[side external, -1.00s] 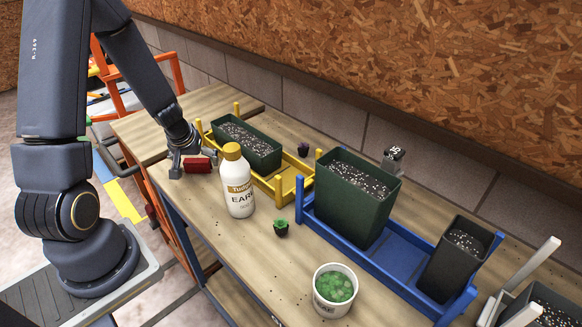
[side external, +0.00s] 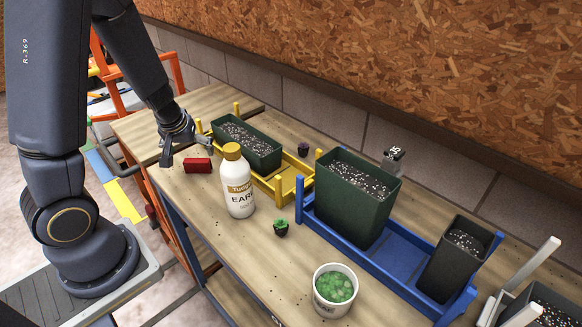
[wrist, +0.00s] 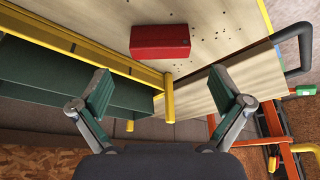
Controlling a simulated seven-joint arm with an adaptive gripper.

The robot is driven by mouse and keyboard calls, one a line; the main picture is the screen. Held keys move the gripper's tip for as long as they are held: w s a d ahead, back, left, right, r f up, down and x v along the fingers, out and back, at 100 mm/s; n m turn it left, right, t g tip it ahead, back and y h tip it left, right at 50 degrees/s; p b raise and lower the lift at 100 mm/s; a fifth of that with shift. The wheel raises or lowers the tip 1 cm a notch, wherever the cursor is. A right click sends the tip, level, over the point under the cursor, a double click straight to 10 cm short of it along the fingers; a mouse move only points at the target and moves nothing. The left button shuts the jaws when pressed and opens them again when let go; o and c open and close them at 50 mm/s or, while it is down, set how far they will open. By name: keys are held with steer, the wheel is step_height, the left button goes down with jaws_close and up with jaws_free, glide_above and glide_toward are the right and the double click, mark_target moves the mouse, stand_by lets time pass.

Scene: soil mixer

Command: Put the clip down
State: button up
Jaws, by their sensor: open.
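The clip appears to be the red block (side external: 198,165) lying on the wooden table, left of the white bottle with the yellow cap. It also shows in the wrist view (wrist: 160,41), flat on the table beyond my fingertips. My gripper (side external: 182,152) is open and empty, just above and behind the red block in the side view. In the wrist view my gripper (wrist: 163,88) has its two fingers spread wide, with the block apart from both.
A yellow rack (side external: 268,184) with a dark green planter (side external: 262,155) stands right of my gripper. The white bottle (side external: 238,187) is close to the block. A blue rack (side external: 400,255), a white tub (side external: 334,306) and a small plant (side external: 281,229) stand farther right.

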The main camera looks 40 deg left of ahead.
steer(key=shift+v, duration=1)
steer(key=w+d+r+m+t+h, duration=0.4)
steer(key=d+r+m+t, duration=0.1)
steer(key=d+r, duration=0.8)
steer(key=s+d+r+m+h, duration=0.1)
steer(key=s+d+r+m, duration=0.25)
steer(key=d+r, duration=0.25)
steer(key=s+f+g+y, duration=0.1)
steer(key=s+g, duration=0.1)
steer(key=s, duration=0.6)
steer(key=shift+s+d+g+y, duration=0.25)
steer(key=shift+g+y, duration=0.05)
steer(key=shift+y, duration=0.1)
